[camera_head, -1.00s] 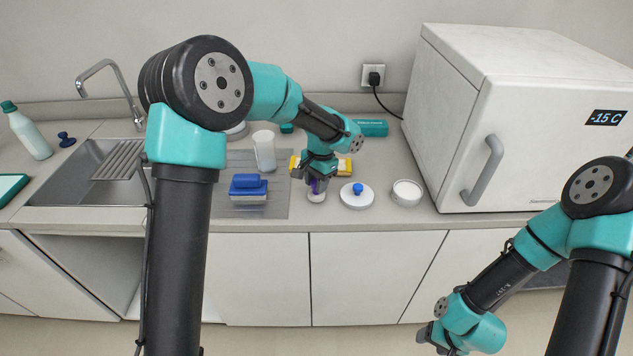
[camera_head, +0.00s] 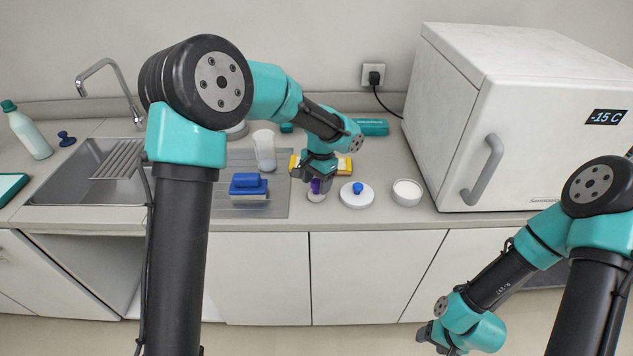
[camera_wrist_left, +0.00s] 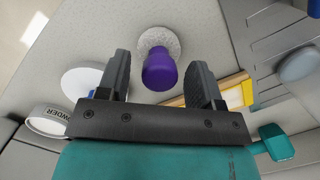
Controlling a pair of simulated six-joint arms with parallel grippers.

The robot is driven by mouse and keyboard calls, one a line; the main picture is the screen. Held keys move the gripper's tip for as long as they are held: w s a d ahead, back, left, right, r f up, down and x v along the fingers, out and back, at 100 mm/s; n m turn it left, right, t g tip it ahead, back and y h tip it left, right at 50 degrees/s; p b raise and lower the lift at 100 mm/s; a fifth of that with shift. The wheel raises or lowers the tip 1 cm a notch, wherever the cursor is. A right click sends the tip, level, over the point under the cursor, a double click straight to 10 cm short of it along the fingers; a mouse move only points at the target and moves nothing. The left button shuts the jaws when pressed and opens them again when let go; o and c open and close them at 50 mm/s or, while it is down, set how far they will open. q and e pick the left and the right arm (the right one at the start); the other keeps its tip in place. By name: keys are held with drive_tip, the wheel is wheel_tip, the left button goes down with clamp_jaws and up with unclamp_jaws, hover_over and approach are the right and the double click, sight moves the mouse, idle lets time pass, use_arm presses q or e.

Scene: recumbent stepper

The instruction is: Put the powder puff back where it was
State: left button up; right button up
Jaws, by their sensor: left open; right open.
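The powder puff (camera_head: 316,190) has a purple handle and a pale speckled base. It stands upright on the counter, left of the white lid with a blue knob (camera_head: 357,197). My left gripper (camera_head: 317,179) is just above it. In the left wrist view the open fingers (camera_wrist_left: 158,68) are apart on both sides of the purple handle (camera_wrist_left: 160,72), with visible gaps and nothing held. The round white powder container (camera_head: 407,191) is open, right of the lid; its "POWDER" label shows in the left wrist view (camera_wrist_left: 48,121). My right gripper (camera_head: 430,335) is open and empty, low before the cabinets.
A yellow-and-white item (camera_head: 344,168) lies behind the puff. A blue-topped block (camera_head: 249,186) and a white cup (camera_head: 264,150) stand to the left, near the sink (camera_head: 75,188). A white freezer (camera_head: 450,120) stands at right. The front counter edge is close.

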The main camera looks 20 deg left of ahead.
use_arm(q)
wheel_tip(320, 180, up, 12)
drive_tip(key=w, duration=0.1)
drive_tip(key=shift+w+d, duration=0.25)
drive_tip(key=shift+d, duration=0.2)
